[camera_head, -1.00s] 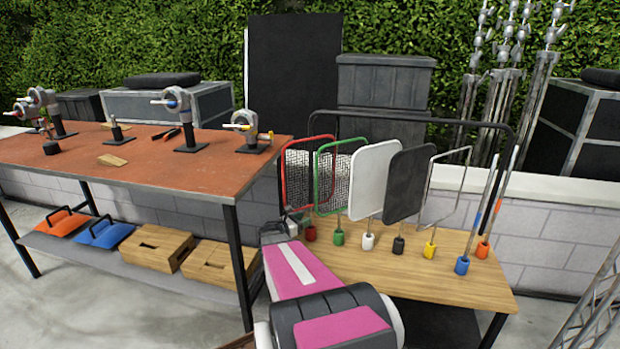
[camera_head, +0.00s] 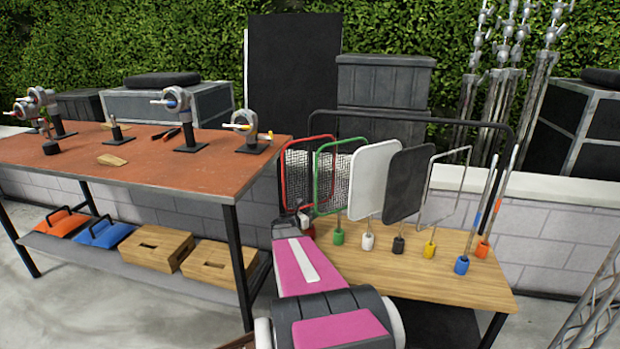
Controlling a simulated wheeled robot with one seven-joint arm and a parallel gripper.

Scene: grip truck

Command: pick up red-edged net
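The red-edged net (camera_head: 296,176) stands upright at the left end of a row of framed panels on the wooden bench. Its red rim surrounds a dark mesh, and the green-edged net overlaps its right part. My gripper (camera_head: 305,217) is at the lower end of the red-edged net, around or just in front of its handle. My pink and grey arm hides most of the gripper and nearly all of the red base. I cannot tell whether the fingers are open, shut or touching the handle.
The green-edged net (camera_head: 326,180) stands close on the right, followed by a white panel (camera_head: 371,180), a black panel (camera_head: 408,185) and an open silver frame. The wooden bench (camera_head: 440,285) has bare room in front. The red-topped workbench (camera_head: 150,165) stands close on the left.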

